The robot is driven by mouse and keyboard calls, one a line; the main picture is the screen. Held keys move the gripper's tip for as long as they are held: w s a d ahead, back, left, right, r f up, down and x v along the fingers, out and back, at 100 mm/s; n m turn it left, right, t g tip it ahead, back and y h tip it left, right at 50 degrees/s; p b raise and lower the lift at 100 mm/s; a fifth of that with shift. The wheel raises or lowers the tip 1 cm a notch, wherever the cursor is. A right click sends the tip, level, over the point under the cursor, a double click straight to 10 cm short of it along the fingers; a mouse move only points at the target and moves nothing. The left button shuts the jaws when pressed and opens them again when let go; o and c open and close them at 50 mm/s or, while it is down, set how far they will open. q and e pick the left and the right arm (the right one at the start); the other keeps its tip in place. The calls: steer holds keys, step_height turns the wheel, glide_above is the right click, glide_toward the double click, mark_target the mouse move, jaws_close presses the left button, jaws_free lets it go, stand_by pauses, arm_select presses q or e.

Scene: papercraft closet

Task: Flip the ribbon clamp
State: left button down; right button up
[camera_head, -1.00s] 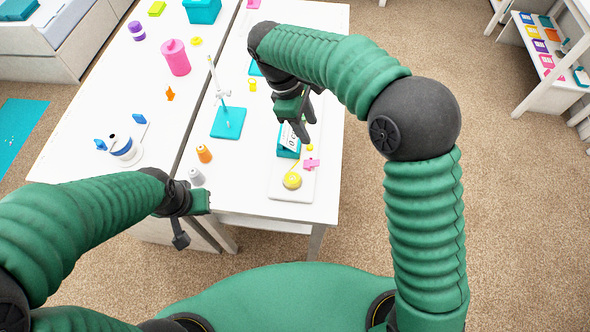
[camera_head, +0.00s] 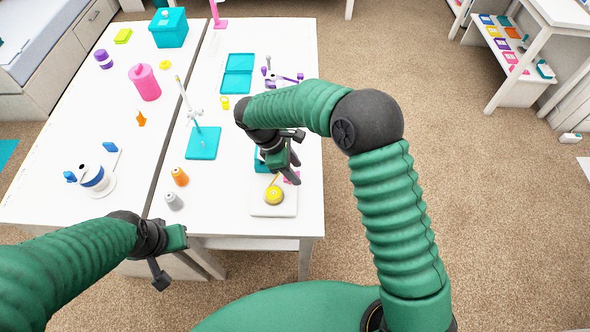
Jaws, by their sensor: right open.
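A small pink piece (camera_head: 291,177), which looks like the ribbon clamp, sits on a white board (camera_head: 268,211) at the near right corner of the table. It is mostly hidden behind my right gripper's fingers, so its orientation cannot be told. A yellow ribbon roll (camera_head: 273,195) lies on the same board, just in front of the pink piece. A teal block (camera_head: 260,160) shows partly behind the gripper. My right gripper (camera_head: 296,169) is open and points down over the pink piece; whether it touches cannot be told. My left gripper (camera_head: 168,257) hangs off the table's near edge with nothing visible in it.
On the white table (camera_head: 235,219) stand an orange spool (camera_head: 180,177), a grey spool (camera_head: 174,202) and a teal stand (camera_head: 203,143). A purple tool (camera_head: 285,79) and teal tray (camera_head: 238,73) lie farther back.

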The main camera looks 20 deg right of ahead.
steer(key=shift+d+f, duration=0.15)
steer(key=shift+f, duration=0.15)
steer(key=shift+c, duration=0.2)
